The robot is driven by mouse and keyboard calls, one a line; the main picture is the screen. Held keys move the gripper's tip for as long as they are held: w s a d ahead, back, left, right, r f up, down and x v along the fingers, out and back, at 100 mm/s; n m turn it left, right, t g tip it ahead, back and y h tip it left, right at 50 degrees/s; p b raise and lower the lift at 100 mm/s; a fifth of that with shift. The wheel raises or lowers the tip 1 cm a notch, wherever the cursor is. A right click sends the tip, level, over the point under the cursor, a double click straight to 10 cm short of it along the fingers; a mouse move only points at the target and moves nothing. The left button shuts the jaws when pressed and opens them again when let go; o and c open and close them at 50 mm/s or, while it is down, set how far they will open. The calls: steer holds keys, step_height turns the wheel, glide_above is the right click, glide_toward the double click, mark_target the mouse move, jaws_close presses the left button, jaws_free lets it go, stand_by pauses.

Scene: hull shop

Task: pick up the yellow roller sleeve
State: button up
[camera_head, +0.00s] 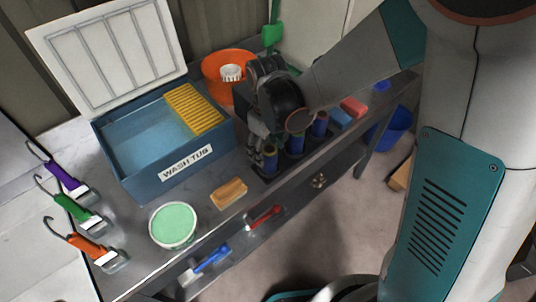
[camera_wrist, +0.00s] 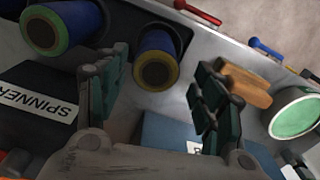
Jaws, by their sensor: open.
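The yellow roller sleeve (camera_head: 270,160) has a blue body and a yellow end ring, and stands at the near end of a dark holder (camera_head: 262,178) on the bench. In the wrist view the sleeve (camera_wrist: 157,64) is seen nearly end-on, its yellow ring around a dark hole. My gripper (camera_head: 260,138) is open and empty, just above and beside this sleeve in the head view. In the wrist view the sleeve appears between the spread fingers of my gripper (camera_wrist: 164,74); I see no contact. The arm hides part of the holder in the head view.
Two more blue sleeves (camera_head: 297,143) (camera_head: 320,124) stand in the same holder; one has a green ring (camera_wrist: 45,30). The wash tub (camera_head: 155,180) is left, a spinner box (camera_wrist: 38,100) close by. A tan block (camera_head: 229,193) and green-topped tub (camera_head: 173,224) lie near the bench edge.

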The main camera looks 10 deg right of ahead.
mark_target(269, 159)
steer(key=shift+d+f+b, duration=0.15)
steer(key=shift+f+b, duration=0.3)
steer(key=shift+f, duration=1)
steer(key=shift+d+f+b, duration=0.15)
steer(key=shift+f+b, duration=0.3)
steer(key=shift+f, duration=0.95)
steer(key=c, duration=1.1)
